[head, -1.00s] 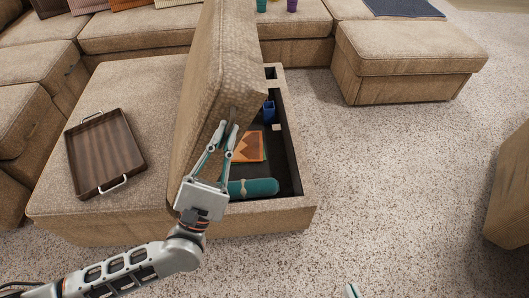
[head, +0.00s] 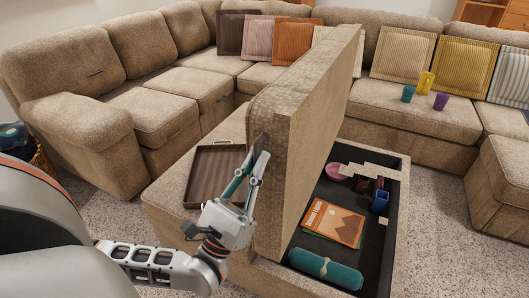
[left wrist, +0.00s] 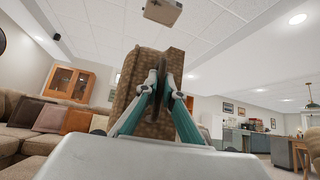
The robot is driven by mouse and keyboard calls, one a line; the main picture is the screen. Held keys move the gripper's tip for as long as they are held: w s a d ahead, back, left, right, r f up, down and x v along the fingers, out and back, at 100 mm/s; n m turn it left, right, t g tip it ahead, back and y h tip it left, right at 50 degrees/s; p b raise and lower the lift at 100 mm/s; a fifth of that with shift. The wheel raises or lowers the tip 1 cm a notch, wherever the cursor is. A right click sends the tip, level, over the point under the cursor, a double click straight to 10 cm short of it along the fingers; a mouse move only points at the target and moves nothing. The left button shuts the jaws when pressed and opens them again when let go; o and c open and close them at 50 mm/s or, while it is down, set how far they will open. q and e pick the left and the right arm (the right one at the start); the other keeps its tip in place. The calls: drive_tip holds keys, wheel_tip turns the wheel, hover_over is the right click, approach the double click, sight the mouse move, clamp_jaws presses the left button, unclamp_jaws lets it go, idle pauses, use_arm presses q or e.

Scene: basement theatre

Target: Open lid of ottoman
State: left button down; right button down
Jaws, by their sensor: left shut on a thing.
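The ottoman (head: 172,198) stands in the middle of the head view. Its beige padded lid (head: 310,125) is raised on edge, close to upright, and its dark inner storage space (head: 368,238) is exposed. My left gripper (head: 262,150) is at the lid's near end, its fingers closed on a dark tab there. In the left wrist view the same gripper (left wrist: 161,82) pinches the dark tab against the lid's edge (left wrist: 130,88). My right gripper is not in view.
The storage space holds a teal roll (head: 326,269), an orange book (head: 333,222), a pink bowl (head: 337,172) and a blue cup (head: 380,201). A brown tray (head: 212,172) lies left of the lid. A sectional sofa (head: 415,108) runs behind.

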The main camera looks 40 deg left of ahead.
use_arm(q)
drive_tip(key=shift+f, duration=0.1)
drive_tip(key=c, duration=2.4)
unclamp_jaws()
drive_tip(key=shift+c, duration=0.2)
drive_tip(key=shift+s+f, duration=0.1)
drive_tip(key=v, duration=1.1)
drive_tip(key=shift+s+f, duration=0.25)
drive_tip(key=shift+s, duration=0.05)
